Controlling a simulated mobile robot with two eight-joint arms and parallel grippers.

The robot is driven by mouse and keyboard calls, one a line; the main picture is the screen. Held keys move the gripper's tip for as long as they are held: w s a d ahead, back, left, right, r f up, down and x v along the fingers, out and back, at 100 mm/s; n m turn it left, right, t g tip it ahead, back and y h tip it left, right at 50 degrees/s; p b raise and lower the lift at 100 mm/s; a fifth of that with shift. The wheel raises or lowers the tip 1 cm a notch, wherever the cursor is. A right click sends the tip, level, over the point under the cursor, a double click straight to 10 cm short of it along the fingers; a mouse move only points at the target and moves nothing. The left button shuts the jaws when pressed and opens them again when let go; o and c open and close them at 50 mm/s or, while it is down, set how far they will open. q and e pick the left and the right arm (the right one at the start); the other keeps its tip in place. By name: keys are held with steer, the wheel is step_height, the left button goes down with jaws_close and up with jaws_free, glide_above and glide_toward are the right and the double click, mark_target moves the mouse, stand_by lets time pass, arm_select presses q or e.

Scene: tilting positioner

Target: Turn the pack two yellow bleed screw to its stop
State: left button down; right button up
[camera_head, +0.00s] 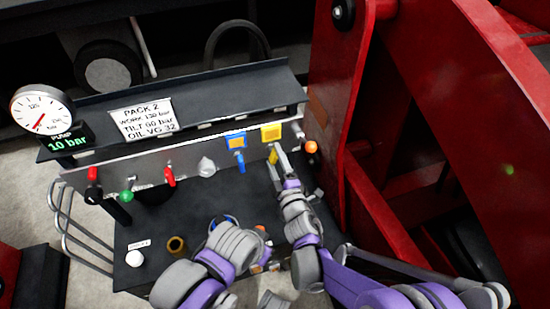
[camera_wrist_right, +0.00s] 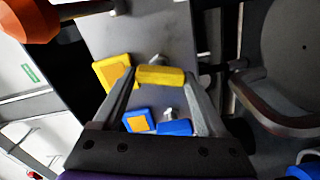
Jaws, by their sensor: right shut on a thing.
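The yellow bleed screw (camera_head: 273,157) shows as a small yellow handle below the yellow tag plate (camera_head: 271,132) on the front panel of the pack labelled PACK 2. My right gripper (camera_head: 277,150) is at this screw. In the right wrist view the yellow screw's bar (camera_wrist_right: 160,76) lies between the two fingertips (camera_wrist_right: 160,80), and the gripper is shut on it. The bar runs crosswise in that view.
A blue handle (camera_head: 240,162) under a blue tag plate (camera_head: 236,141) sits just left. An orange knob (camera_head: 311,147) is close on the right. Red (camera_head: 169,176) and green (camera_head: 127,196) handles are further left. A red frame (camera_head: 335,110) stands right.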

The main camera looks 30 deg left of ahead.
steer(key=shift+n+p, duration=0.4)
steer(key=shift+n, duration=1.3)
steer(key=shift+f+n, duration=0.1)
steer(key=shift+n, duration=0.2)
steer(key=o, duration=1.3)
steer(key=v, duration=1.1)
